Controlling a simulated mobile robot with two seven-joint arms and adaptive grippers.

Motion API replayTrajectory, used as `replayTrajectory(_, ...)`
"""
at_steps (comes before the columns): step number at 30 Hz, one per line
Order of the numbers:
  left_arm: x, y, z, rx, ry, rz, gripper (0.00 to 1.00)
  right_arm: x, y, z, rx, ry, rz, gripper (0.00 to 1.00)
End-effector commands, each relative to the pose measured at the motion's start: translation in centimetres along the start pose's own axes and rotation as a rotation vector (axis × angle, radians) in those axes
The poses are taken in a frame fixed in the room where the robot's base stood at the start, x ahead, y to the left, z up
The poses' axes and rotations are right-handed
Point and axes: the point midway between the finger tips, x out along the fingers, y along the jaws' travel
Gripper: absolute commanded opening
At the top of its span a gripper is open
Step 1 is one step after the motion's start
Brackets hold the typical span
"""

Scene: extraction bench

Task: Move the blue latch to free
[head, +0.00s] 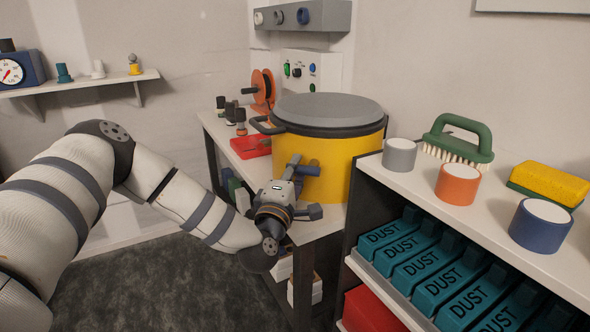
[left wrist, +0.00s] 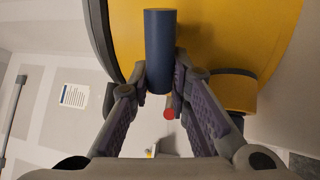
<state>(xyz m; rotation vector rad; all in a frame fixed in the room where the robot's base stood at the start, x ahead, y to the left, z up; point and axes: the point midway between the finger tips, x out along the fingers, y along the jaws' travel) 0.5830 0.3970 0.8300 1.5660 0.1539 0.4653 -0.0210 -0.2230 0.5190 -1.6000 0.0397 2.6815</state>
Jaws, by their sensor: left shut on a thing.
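The blue latch (left wrist: 160,45) is a dark blue cylindrical handle in front of the yellow drum (left wrist: 215,35) in the left wrist view. My left gripper (left wrist: 163,75) is shut on it, one fingertip on each side of its lower end. In the head view my left gripper (head: 297,172) is at the front of the yellow drum (head: 345,165), which has a grey lid (head: 328,108). There the blue latch (head: 310,170) shows only in part beside the fingers. My right gripper is not in view.
A shelf unit to the right holds a green brush (head: 458,138), several round canisters, a yellow sponge (head: 552,181) and teal DUST bins (head: 425,270). On the bench left of the drum are a red tray (head: 252,147) and an orange reel (head: 263,88). Open floor lies in front.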

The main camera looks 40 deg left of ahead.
Motion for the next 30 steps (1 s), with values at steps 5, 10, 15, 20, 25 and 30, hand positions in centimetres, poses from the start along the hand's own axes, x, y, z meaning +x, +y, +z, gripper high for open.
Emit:
replayTrajectory(5,-0.1,-0.1,0.1,-0.002,-0.003,-0.004,0.0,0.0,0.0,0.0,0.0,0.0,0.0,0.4)
replayTrajectory(10,-0.1,-0.1,0.1,-0.001,-0.003,-0.004,0.38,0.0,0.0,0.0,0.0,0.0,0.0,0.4)
replayTrajectory(15,-0.1,-0.1,0.1,0.0,-0.002,-0.003,0.38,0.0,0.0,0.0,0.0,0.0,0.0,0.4)
replayTrajectory(20,-0.5,-0.1,0.0,0.0,-0.001,-0.002,0.38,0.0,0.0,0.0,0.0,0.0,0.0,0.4)
replayTrajectory(25,-4.2,-0.2,0.1,-0.001,-0.004,-0.007,0.38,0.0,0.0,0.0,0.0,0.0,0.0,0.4)
replayTrajectory(30,-8.8,-0.2,0.1,-0.001,-0.004,-0.007,0.38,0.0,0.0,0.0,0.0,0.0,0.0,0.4)
